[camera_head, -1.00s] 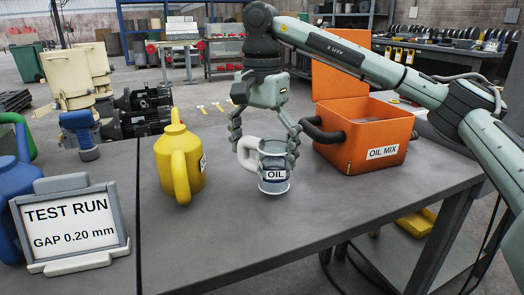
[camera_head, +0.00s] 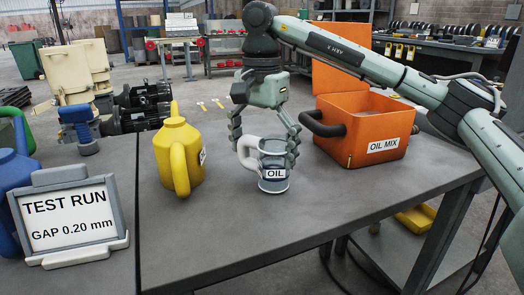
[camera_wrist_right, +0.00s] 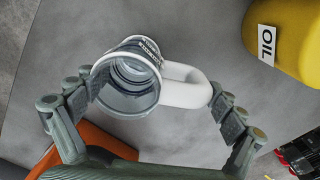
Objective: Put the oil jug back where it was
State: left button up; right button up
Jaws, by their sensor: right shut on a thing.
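The oil jug (camera_head: 272,170) is a clear, grey-tinted jug with a white handle and an OIL label. It is upright at the middle of the grey table; I cannot tell whether its base touches the top. My right gripper (camera_head: 266,135) comes down over it from above, shut on it, with one finger on the handle side and one on the body side. In the right wrist view the jug (camera_wrist_right: 128,82) and its handle lie between the fingers (camera_wrist_right: 145,125). My left gripper is not in view.
A yellow can (camera_head: 178,155) with a spout stands left of the jug. An open orange bin (camera_head: 365,135) labelled OIL MIX, with a dark handle, stands to the right. A TEST RUN sign (camera_head: 70,215) stands front left. The table's front middle (camera_head: 215,235) is clear.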

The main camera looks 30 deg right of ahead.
jog(key=shift+f, duration=0.15)
dwell(0.3)
jog(key=o, duration=1.5)
jog(key=shift+r+p, duration=1.7)
jog(key=shift+r, duration=2.8)
